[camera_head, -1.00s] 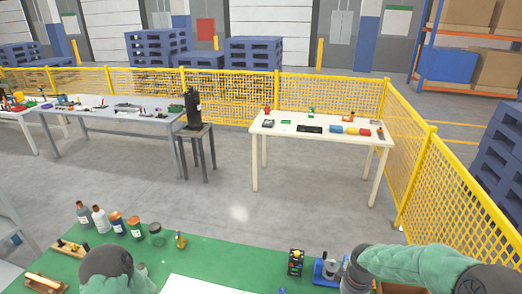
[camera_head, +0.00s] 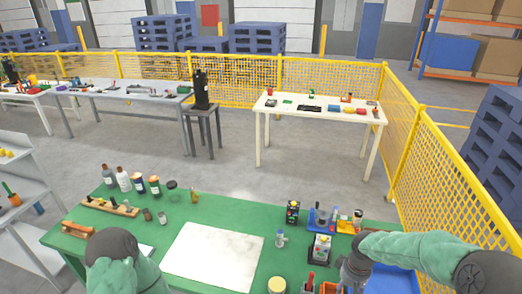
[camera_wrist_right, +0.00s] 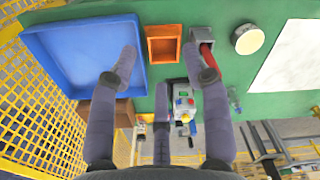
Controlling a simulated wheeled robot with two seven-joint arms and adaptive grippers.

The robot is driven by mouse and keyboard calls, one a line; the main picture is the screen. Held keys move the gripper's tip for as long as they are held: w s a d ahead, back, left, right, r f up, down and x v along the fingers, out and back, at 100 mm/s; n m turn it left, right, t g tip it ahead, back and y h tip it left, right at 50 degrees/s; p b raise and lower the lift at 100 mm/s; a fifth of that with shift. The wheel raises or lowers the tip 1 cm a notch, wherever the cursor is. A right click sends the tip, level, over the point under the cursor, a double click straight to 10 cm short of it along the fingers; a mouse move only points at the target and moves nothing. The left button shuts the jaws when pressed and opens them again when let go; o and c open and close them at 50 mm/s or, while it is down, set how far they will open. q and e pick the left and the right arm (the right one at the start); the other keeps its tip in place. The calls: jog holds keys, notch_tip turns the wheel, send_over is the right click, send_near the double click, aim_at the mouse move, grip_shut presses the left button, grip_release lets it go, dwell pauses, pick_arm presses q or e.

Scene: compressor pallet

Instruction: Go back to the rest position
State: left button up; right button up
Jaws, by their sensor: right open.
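My right gripper (camera_wrist_right: 168,68) shows in the right wrist view with its fingers spread and nothing between them. It is above the green table (camera_wrist_right: 190,105). In the head view the right gripper (camera_head: 352,273) is at the lower right, beside the small bins, and its fingers are hard to make out. My left arm (camera_head: 120,268) enters at the bottom left over the table's edge. Its gripper is out of the picture, so its state and any held thing are hidden.
A blue tray (camera_wrist_right: 55,55), an orange bin (camera_wrist_right: 163,60) and a grey bin (camera_wrist_right: 201,36) with a red handle lie below the right gripper. A white sheet (camera_head: 200,255) covers mid-table. Several bottles (camera_head: 123,180) stand at the back left. Yellow fencing (camera_head: 445,180) runs along the right.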

jog(key=s+a+f+m+y+b, duration=0.1)
jog(key=s+a+f+b, duration=0.2)
jog(key=f, duration=0.4)
jog(key=s+a+f+y+b, duration=0.1)
jog(key=a+f+b, duration=0.1)
jog(key=a+f, duration=0.35)
jog(key=s+a+f+m+y+b, duration=0.1)
jog(key=s+a+f+b, duration=0.15)
jog(key=f, duration=0.55)
jog(key=s+a+f+m+b, duration=0.1)
jog(key=s+a+f+b, duration=0.2)
jog(key=f, duration=0.4)
jog(key=s+a+f+m+b, duration=0.2)
jog(key=s+a+f+b, duration=0.1)
jog(key=s+f+b, duration=0.2)
notch_tip(320, 180, down, 2)
jog(key=shift+s+a+f+m+y, duration=0.15)
jog(key=shift+s+a+m+y, duration=0.2)
jog(key=shift+s, duration=0.6)
